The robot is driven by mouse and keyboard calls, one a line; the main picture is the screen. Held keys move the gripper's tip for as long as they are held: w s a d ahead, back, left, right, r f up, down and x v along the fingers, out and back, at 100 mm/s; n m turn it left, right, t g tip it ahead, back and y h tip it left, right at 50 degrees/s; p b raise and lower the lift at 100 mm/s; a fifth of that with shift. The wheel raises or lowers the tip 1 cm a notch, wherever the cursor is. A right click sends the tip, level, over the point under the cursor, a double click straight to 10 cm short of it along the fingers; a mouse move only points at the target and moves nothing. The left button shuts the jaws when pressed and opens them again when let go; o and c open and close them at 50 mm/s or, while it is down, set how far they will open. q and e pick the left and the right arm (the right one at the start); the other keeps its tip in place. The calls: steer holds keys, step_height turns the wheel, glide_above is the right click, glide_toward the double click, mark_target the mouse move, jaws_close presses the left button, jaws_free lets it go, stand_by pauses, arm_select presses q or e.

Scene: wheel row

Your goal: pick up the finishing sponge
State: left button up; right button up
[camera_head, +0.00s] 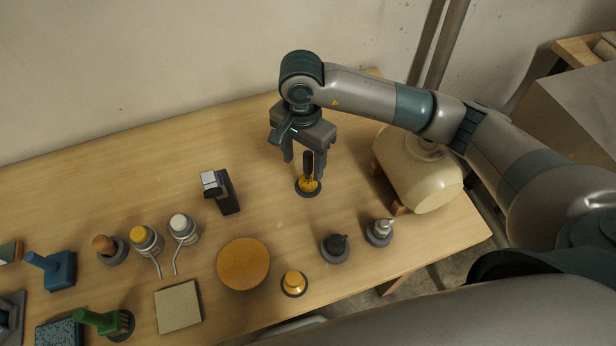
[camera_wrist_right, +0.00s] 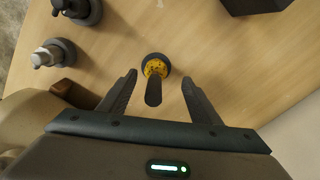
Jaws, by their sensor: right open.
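A yellow, dark-speckled piece with a dark upright handle (camera_head: 308,184) looks like the finishing sponge. It stands on a small dark round base on the wooden table, and it shows also in the wrist view (camera_wrist_right: 155,68). My right gripper (camera_head: 304,166) points down just above it, with open, empty fingers (camera_wrist_right: 160,79). In the wrist view the handle rises toward the gap between the fingertips, with clear space on both sides. In the head view a finger partly overlaps the handle. My left gripper is not in view.
A cream rounded drum (camera_head: 415,172) stands close to the right. A black device (camera_head: 222,192) is to the left. An orange disc (camera_head: 243,264), a yellow knob (camera_head: 294,283) and two dark-based pieces (camera_head: 335,247) (camera_head: 380,231) are nearer. Several tools crowd the left; the table behind is clear.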

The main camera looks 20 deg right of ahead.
mark_target(308, 173)
steer(key=shift+s+d+f+p, duration=0.1)
steer(key=shift+d+f+p, duration=0.2)
steer(key=shift+f+p, duration=0.25)
steer(key=f, duration=0.1)
steer(key=f+p, duration=0.2)
steer(key=shift+d+f, duration=0.3)
steer(key=shift+f, duration=0.25)
steer(key=c, duration=1.1)
